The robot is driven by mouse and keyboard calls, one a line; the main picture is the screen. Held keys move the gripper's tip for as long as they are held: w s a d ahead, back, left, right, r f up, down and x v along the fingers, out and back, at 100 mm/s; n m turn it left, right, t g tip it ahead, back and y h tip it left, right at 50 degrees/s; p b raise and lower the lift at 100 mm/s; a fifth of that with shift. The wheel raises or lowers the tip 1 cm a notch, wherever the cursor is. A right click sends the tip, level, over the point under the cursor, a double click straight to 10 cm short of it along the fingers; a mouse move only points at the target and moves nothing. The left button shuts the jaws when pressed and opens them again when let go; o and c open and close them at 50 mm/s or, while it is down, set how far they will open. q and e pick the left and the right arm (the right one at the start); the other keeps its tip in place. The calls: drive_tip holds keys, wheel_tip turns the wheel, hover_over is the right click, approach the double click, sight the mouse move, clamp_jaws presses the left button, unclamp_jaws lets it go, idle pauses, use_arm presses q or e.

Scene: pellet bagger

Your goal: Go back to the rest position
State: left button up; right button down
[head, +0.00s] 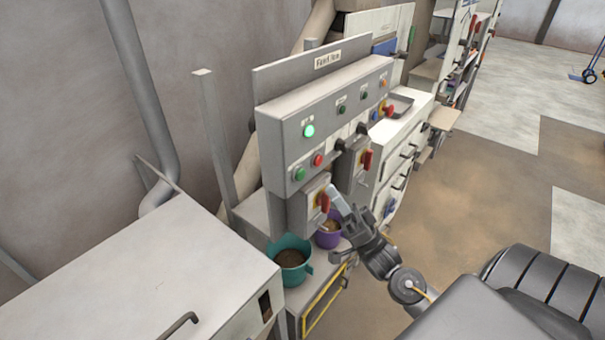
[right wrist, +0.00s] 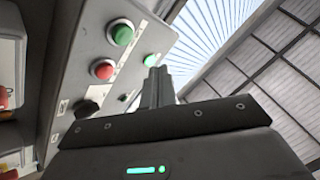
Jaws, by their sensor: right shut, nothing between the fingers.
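My right gripper (head: 338,196) is in front of the grey control panel (head: 335,110), near its lower edge and close to a red rotary switch (head: 323,202). Its fingers are together with nothing between them. In the right wrist view the shut fingers (right wrist: 157,88) point up beside the panel face, near a green button (right wrist: 122,33) and a red button (right wrist: 103,69). Whether the fingers touch the switch cannot be told. My left gripper is not in view.
A teal bucket (head: 291,262) and a purple bucket (head: 329,236), both with brown contents, stand below the panel. A grey cabinet (head: 140,270) is at lower left. A white drawer unit (head: 401,140) stands beyond the panel. The floor (head: 480,200) to the right is open.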

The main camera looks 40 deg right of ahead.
drive_tip(key=shift+s+d, duration=0.1)
drive_tip(key=shift+s, duration=0.4)
drive_tip(key=shift+w, duration=0.1)
